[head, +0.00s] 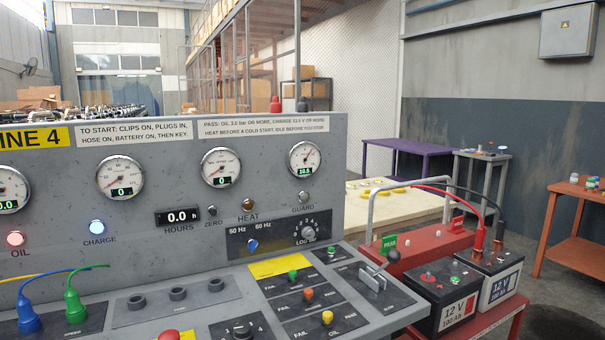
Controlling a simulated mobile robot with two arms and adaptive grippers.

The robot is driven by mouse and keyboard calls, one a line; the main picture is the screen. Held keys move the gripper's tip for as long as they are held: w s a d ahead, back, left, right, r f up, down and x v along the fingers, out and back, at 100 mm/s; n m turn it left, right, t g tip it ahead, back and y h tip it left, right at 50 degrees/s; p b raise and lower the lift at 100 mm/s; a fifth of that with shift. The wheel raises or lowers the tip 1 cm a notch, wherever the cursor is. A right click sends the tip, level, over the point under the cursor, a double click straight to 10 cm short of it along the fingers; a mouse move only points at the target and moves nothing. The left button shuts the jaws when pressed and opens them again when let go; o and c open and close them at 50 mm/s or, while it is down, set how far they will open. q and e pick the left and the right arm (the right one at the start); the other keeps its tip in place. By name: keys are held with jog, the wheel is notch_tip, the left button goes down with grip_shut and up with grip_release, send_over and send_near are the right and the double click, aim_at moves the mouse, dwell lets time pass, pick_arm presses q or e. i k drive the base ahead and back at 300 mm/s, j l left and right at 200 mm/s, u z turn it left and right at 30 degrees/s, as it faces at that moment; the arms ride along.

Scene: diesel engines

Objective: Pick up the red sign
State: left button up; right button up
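No clear red sign can be made out in the head view. A small green tag (388,243) with faint lettering stands at the left end of the red battery cart (422,250). The red surface just behind the tag looks like part of the cart, and I cannot tell whether any sign is on it. Neither of my grippers is in view.
A grey engine control panel (140,232) with gauges, plugs and knobs fills the front left. A purple table (408,147), a grey stand (482,156) and an orange table (580,235) stand behind.

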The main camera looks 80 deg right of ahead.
aim_at(458, 222)
jog(key=z, duration=3.4)
jog(key=i+l+u, duration=0.15)
jog(key=u, duration=0.8)
jog(key=i+l+u, duration=0.25)
jog(key=l, duration=0.2)
jog(key=l+u, duration=0.2)
jog(key=l, duration=0.25)
jog(key=i+l+u, duration=0.25)
jog(key=l, duration=0.3)
jog(key=l+u, duration=0.25)
jog(key=l, duration=0.25)
